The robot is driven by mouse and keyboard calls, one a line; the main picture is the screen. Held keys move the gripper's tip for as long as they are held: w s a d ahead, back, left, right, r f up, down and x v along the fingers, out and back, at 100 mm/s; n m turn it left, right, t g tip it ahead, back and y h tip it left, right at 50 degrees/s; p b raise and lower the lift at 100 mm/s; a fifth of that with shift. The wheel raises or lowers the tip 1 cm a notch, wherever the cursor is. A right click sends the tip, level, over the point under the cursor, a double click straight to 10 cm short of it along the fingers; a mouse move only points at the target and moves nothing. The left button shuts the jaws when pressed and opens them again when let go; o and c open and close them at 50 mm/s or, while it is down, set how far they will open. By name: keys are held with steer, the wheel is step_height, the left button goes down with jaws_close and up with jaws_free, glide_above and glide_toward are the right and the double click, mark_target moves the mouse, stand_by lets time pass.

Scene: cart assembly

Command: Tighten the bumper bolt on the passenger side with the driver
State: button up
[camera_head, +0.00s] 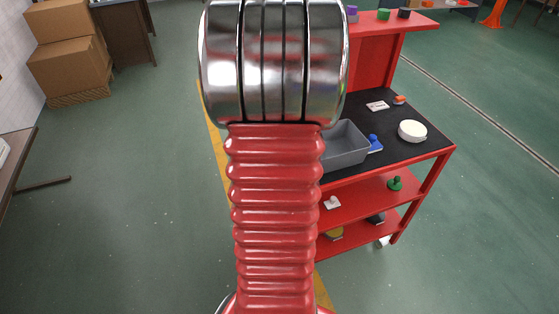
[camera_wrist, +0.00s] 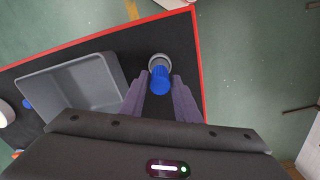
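A blue cylinder (camera_wrist: 160,82), which looks like the driver's handle, stands at a grey ring (camera_wrist: 159,60) near the corner of the black cart top in the wrist view. My gripper (camera_wrist: 160,77) has its two purple fingers on either side of the blue cylinder, apart, with narrow gaps showing. It looks open and not closed on it. In the head view my arm hides the gripper and the blue cylinder. I cannot make out the bumper or its bolt in either view.
The red cart has a black top (camera_head: 428,154) and red shelves below. A grey bin (camera_head: 345,146) stands beside the blue cylinder. A white disc (camera_head: 412,130) and a blue part (camera_head: 375,143) lie farther right. Cardboard boxes (camera_head: 70,66) stand at the left; the floor between is clear.

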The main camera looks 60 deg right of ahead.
steer(key=c, duration=0.7)
steer(key=shift+r, duration=2.4)
